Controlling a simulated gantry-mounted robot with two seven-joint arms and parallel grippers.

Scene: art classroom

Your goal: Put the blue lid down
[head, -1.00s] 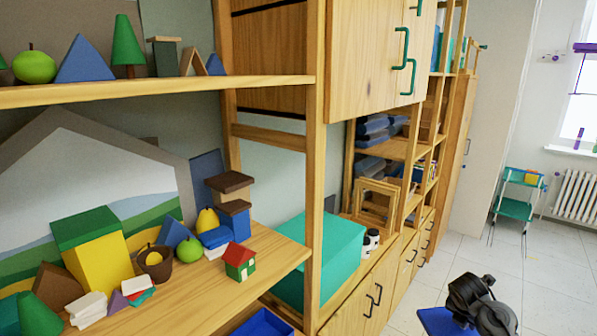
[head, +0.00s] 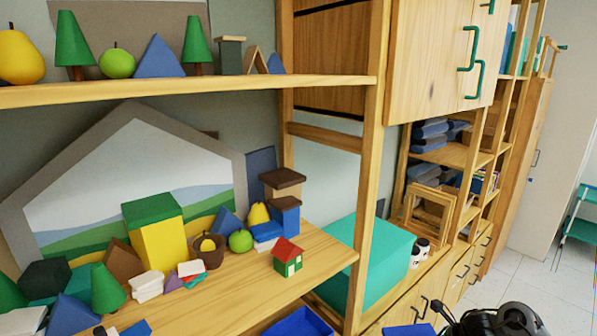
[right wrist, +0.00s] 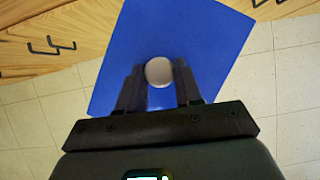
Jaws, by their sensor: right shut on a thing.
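The blue lid (right wrist: 190,30) is a flat square plate with a round whitish knob (right wrist: 159,71) in the middle, seen in the right wrist view. My right gripper (right wrist: 159,85) has its two fingers closed on either side of the knob. The lid is held out over the pale tiled floor, beside wooden cabinet fronts. In the head view only a blue strip of the lid (head: 410,330) shows at the bottom edge, left of my dark right gripper (head: 490,322). My left gripper is not in view.
A wooden shelf (head: 225,308) holds several painted blocks, fruit and a small red-roofed house (head: 288,257). A blue open container (head: 297,324) sits below its front edge. A teal box (head: 375,255) stands to the right. Cabinets line the right side; floor beyond is clear.

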